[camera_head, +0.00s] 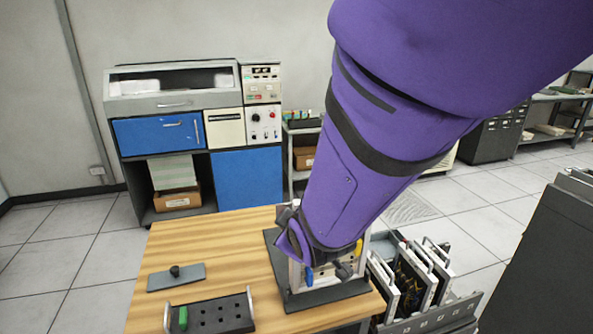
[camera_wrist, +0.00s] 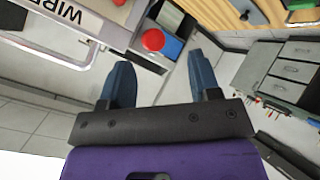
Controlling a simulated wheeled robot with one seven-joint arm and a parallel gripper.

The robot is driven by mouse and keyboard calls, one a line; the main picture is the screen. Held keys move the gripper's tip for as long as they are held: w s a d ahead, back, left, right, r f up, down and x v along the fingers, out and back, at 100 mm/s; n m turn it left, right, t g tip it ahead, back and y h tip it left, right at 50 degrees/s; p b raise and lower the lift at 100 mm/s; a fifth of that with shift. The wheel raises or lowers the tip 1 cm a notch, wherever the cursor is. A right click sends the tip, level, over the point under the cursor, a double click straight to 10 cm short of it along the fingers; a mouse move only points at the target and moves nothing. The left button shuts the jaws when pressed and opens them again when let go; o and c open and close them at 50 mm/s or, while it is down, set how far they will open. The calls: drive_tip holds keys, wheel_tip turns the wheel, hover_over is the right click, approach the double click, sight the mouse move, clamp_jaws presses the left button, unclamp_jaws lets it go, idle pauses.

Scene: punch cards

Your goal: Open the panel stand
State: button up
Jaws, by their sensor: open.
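The panel stand (camera_head: 328,294) is on the wooden table in the head view, with a dark grey base plate and a light upright frame. My purple arm hides much of it. A blue piece and a yellow piece show low on the frame. In the wrist view my gripper (camera_wrist: 158,60) is open, with its two blue-grey fingers apart and nothing between them. A round red knob (camera_wrist: 153,40) shows just beyond the fingertips, between them in the picture. A light frame bar (camera_wrist: 70,17) with partly visible lettering, "WIRE", is at the upper left.
A small plate with a knob (camera_head: 176,277) and a dark board with holes (camera_head: 213,316) lie on the left of the wooden table (camera_head: 217,245). A rack of upright panels (camera_head: 418,276) is to the right. A blue and grey machine (camera_head: 246,178) stands behind.

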drive_tip(key=shift+v, duration=2.2)
drive_tip(key=shift+d, duration=0.1)
drive_tip(key=d+r+m+g+y, duration=0.1)
drive_tip(key=d+m+g, duration=0.2)
drive_tip(key=d, duration=0.4)
drive_tip(key=d+r+m+g, duration=0.2)
drive_tip(key=d+m+g, duration=0.1)
drive_tip(key=d, duration=0.4)
drive_tip(key=s+d+r+m+t+h, duration=0.1)
drive_tip(key=s+d+r+m+h, duration=0.3)
drive_tip(key=s+d+r, duration=0.8)
drive_tip(key=s+d+m, duration=0.2)
drive_tip(key=s+d, duration=0.1)
drive_tip(key=shift+d, duration=0.3)
